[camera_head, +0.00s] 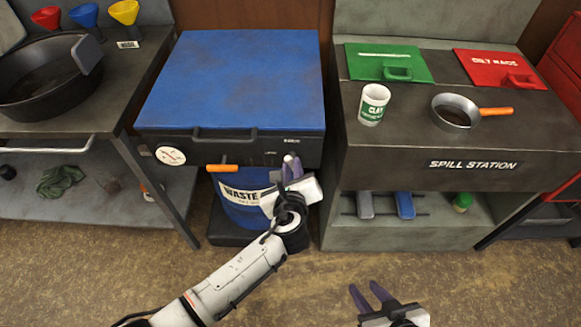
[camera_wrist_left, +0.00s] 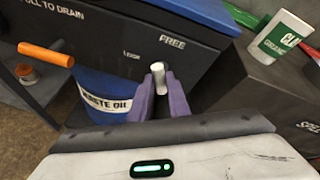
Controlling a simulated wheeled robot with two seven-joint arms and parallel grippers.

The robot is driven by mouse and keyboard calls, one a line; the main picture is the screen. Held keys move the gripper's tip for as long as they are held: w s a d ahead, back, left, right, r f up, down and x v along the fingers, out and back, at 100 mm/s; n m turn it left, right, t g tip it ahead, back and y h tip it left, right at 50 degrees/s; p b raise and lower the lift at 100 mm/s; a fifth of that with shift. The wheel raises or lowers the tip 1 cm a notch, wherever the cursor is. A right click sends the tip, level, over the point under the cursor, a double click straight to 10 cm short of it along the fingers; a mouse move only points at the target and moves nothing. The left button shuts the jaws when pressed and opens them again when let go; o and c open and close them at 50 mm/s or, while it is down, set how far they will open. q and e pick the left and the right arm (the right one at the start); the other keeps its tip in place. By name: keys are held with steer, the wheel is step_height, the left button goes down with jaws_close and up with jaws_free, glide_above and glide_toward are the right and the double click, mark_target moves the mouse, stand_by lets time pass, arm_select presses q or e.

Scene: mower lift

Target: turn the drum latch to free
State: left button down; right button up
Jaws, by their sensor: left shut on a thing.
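The drum latch (camera_wrist_left: 162,78) shows in the left wrist view as a pale, round-ended peg on the dark front panel, below the words LOCK and FREE. My left gripper (camera_wrist_left: 162,90) has its purple fingers on both sides of the peg and is shut on it. In the head view my left gripper (camera_head: 291,167) is at the right part of the panel and covers the latch. The blue waste oil drum (camera_head: 238,205) stands under the panel, partly behind my left gripper. My right gripper (camera_head: 369,291) is open and empty, low over the floor.
An orange handle (camera_head: 222,168) sticks out of the panel left of my left gripper. A blue lid (camera_head: 235,80) covers the unit. At right, the spill station (camera_head: 430,150) carries a white can (camera_head: 373,104) and a pan (camera_head: 456,110). The floor in front is clear.

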arm_select(q)
steer(key=m+y, duration=0.2)
steer(key=m, duration=0.1)
steer(key=shift+d+y, duration=0.2)
steer(key=shift+y, duration=0.1)
steer(key=shift+f, duration=0.1)
stand_by(0.5)
steer(key=c, duration=1.7)
jaws_free()
step_height(320, 180, up, 10)
steer(key=shift+r, duration=0.1)
